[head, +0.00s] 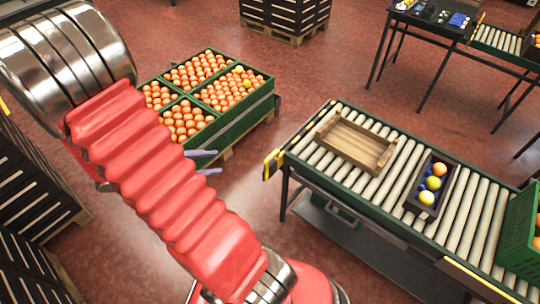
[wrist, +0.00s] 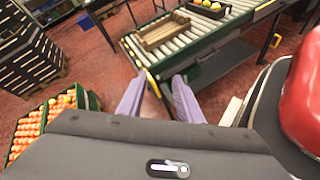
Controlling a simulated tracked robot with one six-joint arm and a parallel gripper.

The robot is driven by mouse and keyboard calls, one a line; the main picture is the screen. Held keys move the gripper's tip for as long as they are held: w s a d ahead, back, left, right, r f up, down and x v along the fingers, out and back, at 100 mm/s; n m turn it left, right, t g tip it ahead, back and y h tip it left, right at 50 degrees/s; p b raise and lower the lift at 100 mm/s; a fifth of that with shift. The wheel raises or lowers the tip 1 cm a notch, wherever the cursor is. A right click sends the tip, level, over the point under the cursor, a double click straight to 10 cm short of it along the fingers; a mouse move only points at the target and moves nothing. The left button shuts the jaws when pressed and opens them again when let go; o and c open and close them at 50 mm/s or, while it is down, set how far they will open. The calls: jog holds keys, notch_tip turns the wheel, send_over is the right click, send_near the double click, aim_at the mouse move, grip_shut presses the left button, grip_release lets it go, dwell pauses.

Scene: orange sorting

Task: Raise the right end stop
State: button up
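I cannot tell for certain which one is the right end stop. My gripper (head: 205,162) has two pale purple fingers, apart and empty, in the air left of the near conveyor's end. In the wrist view the fingers (wrist: 157,98) point toward that end.
The near conveyor carries an empty wooden crate (head: 345,140), a dark tray (head: 420,205) with orange, yellow and blue balls, and a green crate (head: 515,245). Green crates of oranges (head: 228,122) stand on a pallet at left. Dark slatted crates (head: 30,195) stand far left. Red floor is open between.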

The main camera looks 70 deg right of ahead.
jog(key=s+d+f+n+g+h, duration=0.1)
jog(key=s+d+f+n+h, duration=0.3)
jog(key=d+f, duration=0.5)
jog(key=n+t+h, duration=0.2)
jog(key=n+h, duration=0.1)
jog(key=n, duration=0.5)
send_near(268, 161)
jog(key=shift+w+a+f, duration=0.25)
jog(key=shift+w+f, duration=0.05)
jog(key=shift+f, duration=0.05)
jog(key=shift+d, duration=0.1)
jog(key=shift+x, duration=6.85)
jog(key=shift+w, duration=0.15)
jog(key=shift+c, duration=0.4)
grip_shut()
